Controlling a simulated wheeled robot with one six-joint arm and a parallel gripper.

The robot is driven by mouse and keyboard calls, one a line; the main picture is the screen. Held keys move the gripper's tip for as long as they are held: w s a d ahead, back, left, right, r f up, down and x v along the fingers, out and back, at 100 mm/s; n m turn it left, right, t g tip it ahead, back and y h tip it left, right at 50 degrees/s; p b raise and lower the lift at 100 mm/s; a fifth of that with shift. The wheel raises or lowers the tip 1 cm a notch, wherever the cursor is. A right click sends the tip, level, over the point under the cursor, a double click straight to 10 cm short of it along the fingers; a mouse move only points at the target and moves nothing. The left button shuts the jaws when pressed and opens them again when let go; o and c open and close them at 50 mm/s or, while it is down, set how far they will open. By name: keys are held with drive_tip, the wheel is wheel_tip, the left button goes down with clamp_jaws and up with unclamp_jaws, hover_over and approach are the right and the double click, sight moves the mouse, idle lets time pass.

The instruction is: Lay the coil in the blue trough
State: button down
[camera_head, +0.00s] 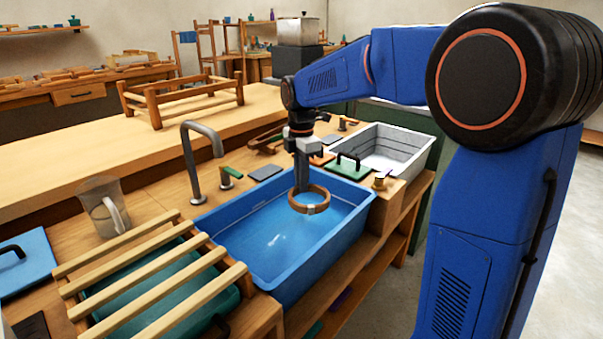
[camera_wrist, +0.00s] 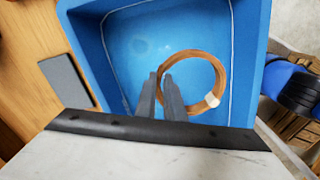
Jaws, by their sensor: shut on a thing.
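The coil (camera_head: 318,205) is a brown ring with a small pale tag, and it shows in the wrist view (camera_wrist: 220,75). My gripper (camera_head: 301,188) is shut on the coil's near left side and points down over the blue trough. The blue trough (camera_head: 290,278) holds what looks like shallow water, and in the wrist view its blue walls (camera_wrist: 85,45) surround the coil. The coil is over the inside of the trough. I cannot tell whether it touches the water or hangs just above it. The gripper fingertips in the wrist view (camera_wrist: 160,78) overlap the ring's left side.
A wooden slatted rack (camera_head: 150,262) lies over a green tub at the lower left. A curved grey tap (camera_head: 190,155) stands behind the blue trough. A white basin (camera_head: 385,145) is to the right. A clear jug (camera_head: 103,207) stands at the left.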

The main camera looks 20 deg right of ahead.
wheel_tip(320, 180, down, 7)
idle(0.6)
drive_tip(key=c, duration=1.5)
unclamp_jaws()
drive_tip(key=shift+o, duration=0.2)
drive_tip(key=shift+r, duration=6.95)
drive_tip(key=shift+s, duration=0.1)
